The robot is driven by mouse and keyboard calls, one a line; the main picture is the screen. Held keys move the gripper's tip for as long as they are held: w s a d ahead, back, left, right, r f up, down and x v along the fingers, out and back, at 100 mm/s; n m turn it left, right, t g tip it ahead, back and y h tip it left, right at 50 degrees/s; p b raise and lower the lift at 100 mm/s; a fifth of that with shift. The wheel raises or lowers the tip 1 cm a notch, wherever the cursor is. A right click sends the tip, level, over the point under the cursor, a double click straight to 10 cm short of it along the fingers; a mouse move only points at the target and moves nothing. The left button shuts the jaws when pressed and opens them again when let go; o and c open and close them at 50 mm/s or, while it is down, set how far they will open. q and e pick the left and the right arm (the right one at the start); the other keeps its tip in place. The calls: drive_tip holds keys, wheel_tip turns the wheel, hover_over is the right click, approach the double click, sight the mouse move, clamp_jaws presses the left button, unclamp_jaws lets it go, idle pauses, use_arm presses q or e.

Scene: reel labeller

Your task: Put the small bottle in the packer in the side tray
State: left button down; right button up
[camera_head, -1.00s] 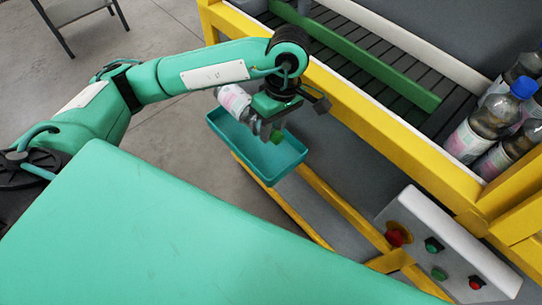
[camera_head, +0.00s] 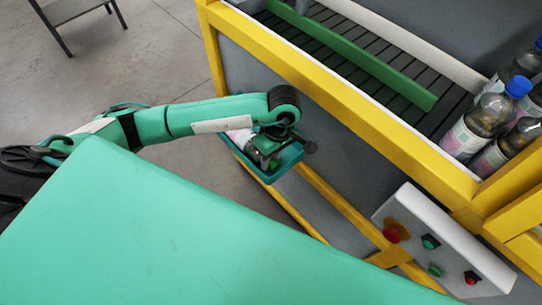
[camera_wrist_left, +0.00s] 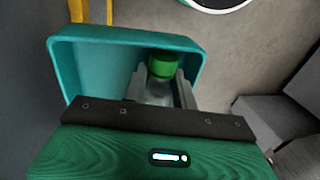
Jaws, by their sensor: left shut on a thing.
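The small bottle has a green cap and a pink-and-white label. In the head view the small bottle (camera_head: 238,136) lies tilted at the side tray, partly hidden by my arm. In the wrist view the small bottle (camera_wrist_left: 160,75) shows its green cap between the fingers, inside the tray's outline. My left gripper (camera_head: 268,160) is shut on it, low in or just over the teal side tray (camera_head: 287,167). The tray walls also show in the left wrist view (camera_wrist_left: 90,60). I cannot tell whether the bottle touches the tray floor. My right gripper is not in view.
The yellow-framed packer (camera_head: 330,92) stands right of the tray, with a slatted bed and green rail (camera_head: 370,60). Several larger bottles (camera_head: 480,122) with blue caps stand at its right. A control panel (camera_head: 445,245) with buttons is below.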

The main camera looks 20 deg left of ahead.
use_arm(q)
drive_tip(key=shift+f, duration=0.15)
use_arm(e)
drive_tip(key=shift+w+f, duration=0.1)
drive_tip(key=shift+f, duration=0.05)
use_arm(q)
drive_tip(key=c, duration=1.4)
unclamp_jaws()
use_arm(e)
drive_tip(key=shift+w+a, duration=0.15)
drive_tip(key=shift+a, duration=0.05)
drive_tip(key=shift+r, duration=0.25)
